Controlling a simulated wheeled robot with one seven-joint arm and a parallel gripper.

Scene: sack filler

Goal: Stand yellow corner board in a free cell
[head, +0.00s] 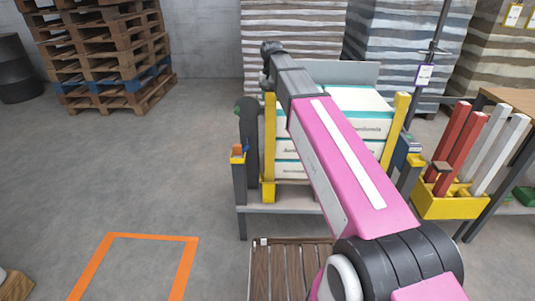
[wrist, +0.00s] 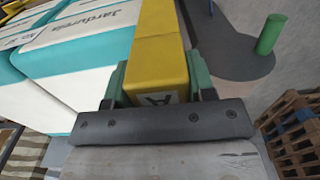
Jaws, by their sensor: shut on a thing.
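In the wrist view my gripper (wrist: 158,80) has its green fingers on both sides of a yellow corner board (wrist: 158,52) marked with an "A", shut on it. The board runs beside white and teal sacks (wrist: 75,38). Yellow boards stand upright at the stack's left (head: 269,135) and right (head: 397,125); I cannot tell whether either is the held one. A yellow celled rack (head: 450,208) at the right holds several red and white boards. My view into its cells is partly blocked.
A grey table (head: 285,208) carries the stack, with a slatted wooden pallet (head: 280,270) in front. Grey posts (head: 239,180) flank it. A pallet pile (head: 100,50) stands at back left. An orange floor outline (head: 135,237) is empty; the left floor is open.

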